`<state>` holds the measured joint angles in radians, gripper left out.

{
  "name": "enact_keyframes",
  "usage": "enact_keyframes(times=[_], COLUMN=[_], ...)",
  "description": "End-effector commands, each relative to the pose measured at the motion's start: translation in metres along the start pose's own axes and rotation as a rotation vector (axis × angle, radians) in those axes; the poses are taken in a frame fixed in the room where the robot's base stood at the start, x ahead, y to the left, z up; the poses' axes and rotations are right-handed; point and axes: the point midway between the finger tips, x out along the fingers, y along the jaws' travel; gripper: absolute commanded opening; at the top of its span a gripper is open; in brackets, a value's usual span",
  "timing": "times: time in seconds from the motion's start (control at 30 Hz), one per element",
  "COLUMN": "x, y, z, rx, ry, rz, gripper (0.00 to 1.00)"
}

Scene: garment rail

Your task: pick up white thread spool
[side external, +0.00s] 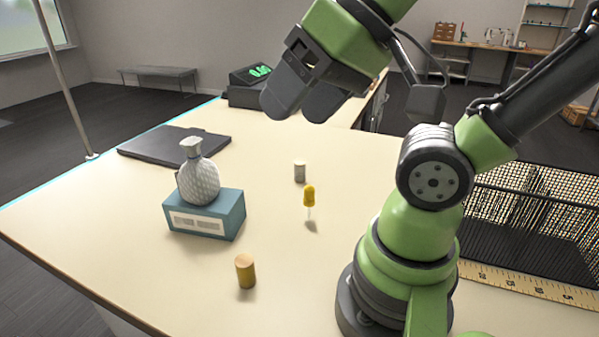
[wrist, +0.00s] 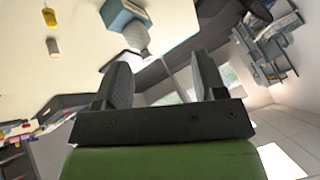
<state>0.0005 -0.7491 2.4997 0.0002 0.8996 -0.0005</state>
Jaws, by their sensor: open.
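The white thread spool (side external: 300,171) is a small pale cylinder standing upright on the cream table, just behind a yellow-topped dropper. In the wrist view a small pale cylinder at the upper left (wrist: 54,47), beside the yellow piece, looks like the same spool. My gripper (side external: 298,108) is open, with nothing between its fingers. In the side view it appears above the spool, well clear of the table. In the wrist view the open fingers (wrist: 163,72) point toward the room, with the spool off to their left.
The yellow dropper (side external: 309,196) stands close in front of the spool. A blue box (side external: 222,215) bears a white textured vase (side external: 198,178) to the left. A tan cylinder (side external: 245,271) stands nearer the front. A dark flat folder (side external: 160,146) lies at the back left. A mesh basket (side external: 540,215) is at right.

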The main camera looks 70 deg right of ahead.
Motion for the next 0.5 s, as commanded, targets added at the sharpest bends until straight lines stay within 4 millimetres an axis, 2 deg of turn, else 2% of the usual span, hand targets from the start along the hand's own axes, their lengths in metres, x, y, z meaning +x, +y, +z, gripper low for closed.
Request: enact_keyframes(times=[0.13, 0.27, 0.37, 0.5], x=[0.007, 0.026, 0.047, 0.080], y=[0.002, 0.015, 0.037, 0.083], z=[-0.014, -0.047, -0.079, -0.115], rx=[0.012, 0.038, 0.064, 0.102], ry=[0.001, 0.003, 0.007, 0.008], rz=[0.026, 0.088, 0.148, 0.234], gripper=[0.64, 0.64, 0.64, 0.64])
